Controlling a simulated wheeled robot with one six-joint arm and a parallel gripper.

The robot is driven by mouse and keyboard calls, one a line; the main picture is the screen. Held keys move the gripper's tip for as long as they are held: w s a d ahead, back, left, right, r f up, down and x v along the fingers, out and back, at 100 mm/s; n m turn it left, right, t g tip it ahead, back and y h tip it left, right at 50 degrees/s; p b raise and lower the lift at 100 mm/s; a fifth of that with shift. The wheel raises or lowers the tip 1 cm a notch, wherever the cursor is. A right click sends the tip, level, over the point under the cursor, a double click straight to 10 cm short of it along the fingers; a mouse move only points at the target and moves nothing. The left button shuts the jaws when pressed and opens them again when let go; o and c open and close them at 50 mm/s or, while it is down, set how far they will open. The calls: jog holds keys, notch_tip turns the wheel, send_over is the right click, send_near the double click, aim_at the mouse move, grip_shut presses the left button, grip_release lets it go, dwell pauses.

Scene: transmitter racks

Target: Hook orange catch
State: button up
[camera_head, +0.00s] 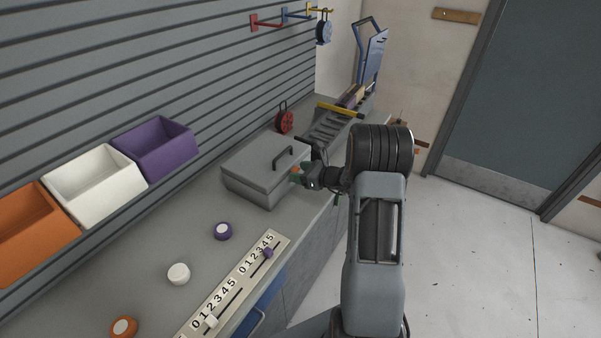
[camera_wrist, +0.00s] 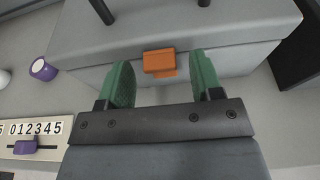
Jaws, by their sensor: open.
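The orange catch (camera_wrist: 159,63) sits on the front of a grey lidded box in the wrist view, at the seam between lid and body. My gripper (camera_wrist: 164,82) has its two green fingers apart, one on each side of the catch, with nothing between them held. I cannot tell if the fingertips touch the box. In the head view the grey box (camera_head: 250,181) stands on the counter with its lid down and a dark handle on top. My gripper (camera_head: 301,176) is at its right side, and a bit of the orange catch (camera_head: 295,170) shows beside it.
Orange (camera_head: 38,245), white (camera_head: 92,190) and purple (camera_head: 155,150) bins hang on the slatted wall. Purple (camera_head: 223,231), white (camera_head: 178,274) and orange (camera_head: 123,327) round pieces and a numbered slider panel (camera_head: 237,283) are nearer.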

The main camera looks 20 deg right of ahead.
jog(key=b+v, duration=0.2)
jog(key=v, duration=1.1)
jog(key=shift+s+d, duration=0.15)
jog(key=shift+s, duration=0.25)
jog(key=s+a+f+n+g+h, duration=0.25)
jog(key=s+a+n+g, duration=0.7)
jog(key=n, duration=0.55)
jog(key=s+a+r+n+t+h, duration=0.1)
jog(key=s+a+r+n+h, duration=0.4)
jog(key=n, duration=0.9)
jog(key=s+a+r, duration=0.2)
jog(key=a+r, duration=0.2)
jog(key=r, duration=0.1)
jog(key=shift+h, duration=0.35)
jog(key=shift+r+t, duration=0.1)
jog(key=shift+t, duration=0.15)
